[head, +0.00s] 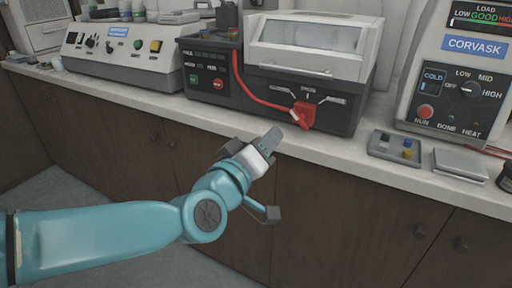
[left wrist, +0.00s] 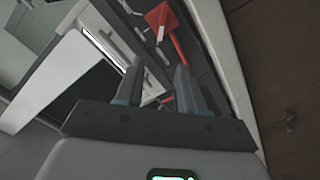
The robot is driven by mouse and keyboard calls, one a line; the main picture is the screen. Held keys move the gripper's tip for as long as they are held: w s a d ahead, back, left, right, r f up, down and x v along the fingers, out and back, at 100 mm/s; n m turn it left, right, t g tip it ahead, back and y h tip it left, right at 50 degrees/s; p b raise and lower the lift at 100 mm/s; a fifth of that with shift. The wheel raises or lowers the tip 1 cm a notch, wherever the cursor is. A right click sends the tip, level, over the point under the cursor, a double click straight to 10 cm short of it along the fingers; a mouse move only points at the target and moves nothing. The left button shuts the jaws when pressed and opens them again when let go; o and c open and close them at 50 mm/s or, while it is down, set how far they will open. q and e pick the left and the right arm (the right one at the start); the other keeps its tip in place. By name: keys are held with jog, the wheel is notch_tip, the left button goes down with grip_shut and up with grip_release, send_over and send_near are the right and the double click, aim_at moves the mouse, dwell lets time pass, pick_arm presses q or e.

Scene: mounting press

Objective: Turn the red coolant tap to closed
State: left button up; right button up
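The red coolant tap (head: 305,114) sits low on the front of the dark machine with the clear-lidded white hood. Marks with small labels fan out around it; I cannot read them. A red hose (head: 247,92) runs down to it from the upper left. In the left wrist view the red tap (left wrist: 158,15) shows near the top, beyond the fingers. My left gripper (head: 270,139) is in front of the counter edge, below and left of the tap, not touching it. Its two fingers (left wrist: 157,75) are apart with nothing held between them. My right gripper is not in view.
The white counter's front edge (head: 215,118) lies just behind my left gripper. A grey tray (head: 378,152) with small coloured pieces and a flat grey block (head: 460,164) lie to the right. A control box (head: 455,85) stands behind them. Brown cabinets are below.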

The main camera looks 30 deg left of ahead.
pick_arm(q)
jog(key=shift+s, duration=1.85)
jog(key=w+f+m+g, duration=0.15)
jog(key=f+g, duration=0.25)
jog(key=f, duration=1)
jog(key=w+f+g, duration=0.2)
jog(key=f+g, duration=0.1)
jog(key=f, duration=1.1)
jog(key=s+d+f+m+g+h, duration=0.1)
jog(key=s+d+f+g, duration=0.2)
jog(key=f, duration=0.5)
jog(key=s+f+m+g, duration=0.1)
jog(key=s+f+g, duration=0.2)
jog(key=s+f, duration=0.45)
jog(key=s+d+f+m+g+h, duration=0.25)
jog(key=s+d+f+g, duration=0.2)
jog(key=s+f, duration=0.6)
notch_tip(320, 180, up, 27)
jog(key=d+p, duration=0.1)
jog(key=p, duration=2.5)
jog(key=shift+s+r+m, duration=0.15)
jog(key=shift+m, duration=0.15)
